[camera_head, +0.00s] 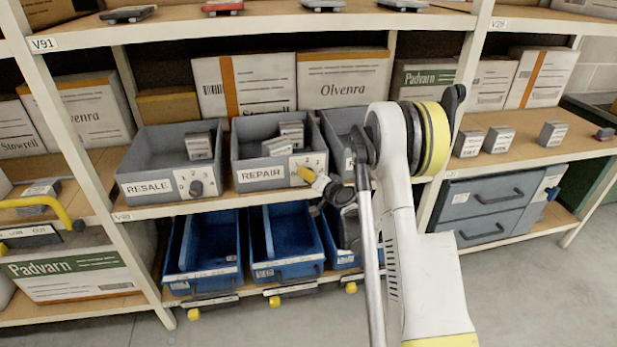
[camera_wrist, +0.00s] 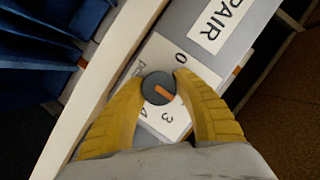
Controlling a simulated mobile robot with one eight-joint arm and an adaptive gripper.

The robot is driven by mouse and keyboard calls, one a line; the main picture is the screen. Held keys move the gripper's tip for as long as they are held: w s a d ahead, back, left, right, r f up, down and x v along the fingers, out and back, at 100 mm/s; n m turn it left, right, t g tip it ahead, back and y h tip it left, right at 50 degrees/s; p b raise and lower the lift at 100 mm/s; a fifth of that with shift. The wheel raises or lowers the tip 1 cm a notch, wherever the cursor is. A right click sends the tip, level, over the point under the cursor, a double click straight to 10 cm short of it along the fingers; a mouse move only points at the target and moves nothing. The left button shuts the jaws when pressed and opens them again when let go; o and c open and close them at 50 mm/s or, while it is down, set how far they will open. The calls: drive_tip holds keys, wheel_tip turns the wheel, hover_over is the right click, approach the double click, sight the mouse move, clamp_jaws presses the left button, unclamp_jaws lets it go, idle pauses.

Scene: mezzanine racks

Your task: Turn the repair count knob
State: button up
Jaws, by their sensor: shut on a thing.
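The repair count knob (camera_wrist: 158,96) is a small round dark grey knob with an orange mark, on a white dial plate (camera_wrist: 158,52) beside the REPAIR label (camera_wrist: 219,22). The digits 0, 3 and 4 show around it; my fingers hide other parts of the dial. The orange mark lies slantwise; which digit it points to I cannot tell. My gripper (camera_wrist: 160,82) has its yellow fingers shut on the knob from both sides. In the head view my gripper (camera_head: 307,174) reaches the front of the grey REPAIR bin (camera_head: 238,165), hiding the knob there.
The grey RESALE bin (camera_head: 130,174) with its own knob (camera_head: 196,188) stands to the left. Another grey bin (camera_head: 335,130) is to the right, partly behind my arm. Blue bins (camera_head: 288,268) sit on the shelf below. A rack upright (camera_head: 460,95) stands right of my arm.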

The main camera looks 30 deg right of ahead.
drive_tip(key=o, duration=1.2)
drive_tip(key=v, duration=0.7)
drive_tip(key=shift+s, duration=0.25)
drive_tip(key=shift+r, duration=0.1)
